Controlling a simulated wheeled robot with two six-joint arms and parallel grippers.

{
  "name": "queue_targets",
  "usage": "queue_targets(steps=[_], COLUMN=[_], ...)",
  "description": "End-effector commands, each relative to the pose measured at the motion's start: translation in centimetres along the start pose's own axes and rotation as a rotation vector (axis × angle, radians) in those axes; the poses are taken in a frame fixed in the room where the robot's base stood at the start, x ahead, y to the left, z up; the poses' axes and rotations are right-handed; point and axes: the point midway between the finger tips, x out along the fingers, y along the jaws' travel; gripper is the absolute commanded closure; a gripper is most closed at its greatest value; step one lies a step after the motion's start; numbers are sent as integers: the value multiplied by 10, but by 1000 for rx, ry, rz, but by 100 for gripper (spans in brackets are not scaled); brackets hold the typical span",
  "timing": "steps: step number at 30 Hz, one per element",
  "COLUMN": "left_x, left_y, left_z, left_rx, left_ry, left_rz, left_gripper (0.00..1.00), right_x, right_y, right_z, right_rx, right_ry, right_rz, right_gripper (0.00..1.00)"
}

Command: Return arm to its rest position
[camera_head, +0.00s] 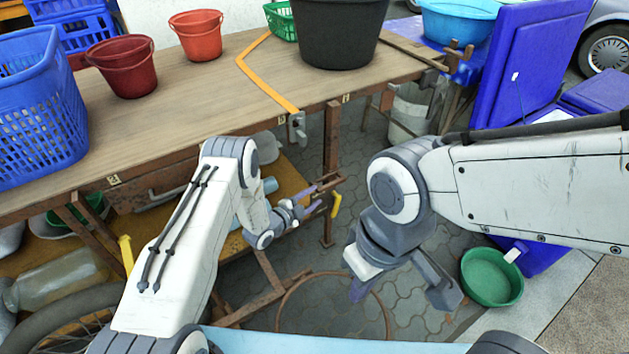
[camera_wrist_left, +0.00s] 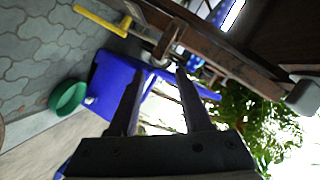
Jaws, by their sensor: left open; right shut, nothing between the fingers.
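My left arm reaches in from the left in the head view, bent in front of the table. Its gripper (camera_head: 316,198) is below the table's front edge, pointing right. In the left wrist view my left gripper (camera_wrist_left: 160,76) has its two dark fingers apart with nothing between them. My right arm comes in from the right, bent at a grey joint. My right gripper (camera_head: 358,290) hangs low over the paving, apart from the left one. It is shut and empty, though the arm's links partly hide it.
The wooden table (camera_head: 200,95) holds a blue basket (camera_head: 40,125), a dark red bucket (camera_head: 125,68), an orange-red bucket (camera_head: 198,38) and a black tub (camera_head: 338,35). A green basin (camera_head: 491,277) sits at right near a blue bin (camera_head: 525,65). A wheel (camera_head: 75,335) is at lower left.

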Motion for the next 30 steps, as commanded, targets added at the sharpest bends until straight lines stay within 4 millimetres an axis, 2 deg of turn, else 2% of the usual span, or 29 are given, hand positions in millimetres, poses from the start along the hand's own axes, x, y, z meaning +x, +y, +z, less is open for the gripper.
queue_targets(steps=[5,8,11,13,17,20,23,26,30], left_x=[1,5,14,18,12,-6,-34,-71,-139], left_y=[-1,-8,-25,-41,-67,-81,-91,-96,-92], left_z=[-1,-6,-22,-39,-79,-112,-147,-182,-228], left_rx=[0,-7,-33,-65,-155,-237,-326,-420,-553], left_ry=[-1,-15,-59,-112,-238,-343,-447,-552,-701], left_rz=[1,19,69,120,217,281,337,390,464], left_gripper=[52,52,52,52,52,52,52,52,52], right_x=[0,0,0,0,0,0,0,0,0], right_y=[0,0,0,0,0,0,0,0,0], right_z=[0,0,0,0,0,0,0,0,0], right_rx=[0,0,0,0,0,0,0,0,0], right_ry=[0,0,0,0,0,0,0,0,0], right_rz=[0,0,0,0,0,0,0,0,0], right_gripper=[100,100,100,100,100,100,100,100,100])
